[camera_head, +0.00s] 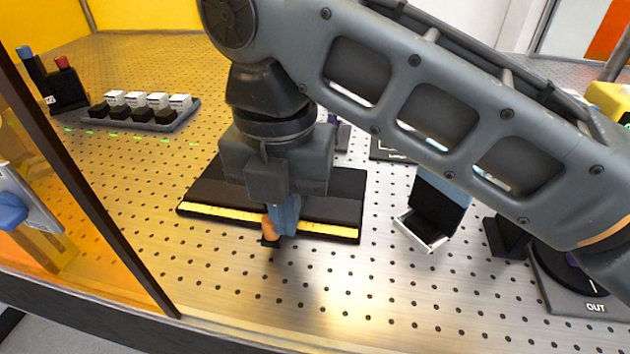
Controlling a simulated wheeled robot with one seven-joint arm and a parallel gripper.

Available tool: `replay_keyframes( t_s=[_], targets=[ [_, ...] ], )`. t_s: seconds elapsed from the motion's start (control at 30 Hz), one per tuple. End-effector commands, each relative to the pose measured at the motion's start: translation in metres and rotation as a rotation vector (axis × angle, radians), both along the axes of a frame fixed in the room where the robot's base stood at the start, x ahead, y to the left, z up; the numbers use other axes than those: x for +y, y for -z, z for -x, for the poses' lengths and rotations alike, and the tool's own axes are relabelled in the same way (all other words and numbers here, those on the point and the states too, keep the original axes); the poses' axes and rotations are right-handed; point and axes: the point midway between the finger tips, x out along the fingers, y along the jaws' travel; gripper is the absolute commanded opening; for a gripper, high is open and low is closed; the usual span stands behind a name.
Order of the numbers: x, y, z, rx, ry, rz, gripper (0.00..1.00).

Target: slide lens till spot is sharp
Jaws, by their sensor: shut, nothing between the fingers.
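A black rail plate (335,190) with a yellow strip (325,229) along its front edge lies on the perforated bench top. My gripper (284,215) points down over the front middle of the plate, at the strip. Its fingers are shut with nothing seen between them. A small orange piece with a black foot (270,241) shows just left of the fingers; I cannot tell whether they touch it. The lens is not clearly visible and may be hidden behind my gripper and wrist. I cannot make out a spot or judge its sharpness.
A tray (184,119) of white-topped black blocks stands at the back left. An open hinged box (437,210) and a dial marked OUT (575,283) stand right. A dark post crosses the left; the front bench is clear.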

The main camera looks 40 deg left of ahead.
Motion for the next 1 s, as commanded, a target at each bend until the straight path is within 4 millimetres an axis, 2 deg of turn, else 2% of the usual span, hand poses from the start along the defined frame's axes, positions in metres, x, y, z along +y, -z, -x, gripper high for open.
replay_keyframes(
  t_s=[0.27, 0.83, 1.0],
  targets=[
    [0.006, 0.0, 0.003, 0.001, 0.0, -0.001, 0.0],
    [-0.005, 0.0, -0.003, 0.001, -0.001, -0.001, 0.0],
    [-0.005, -0.007, -0.003, 0.001, -0.001, -0.001, 0.0]
  ],
)
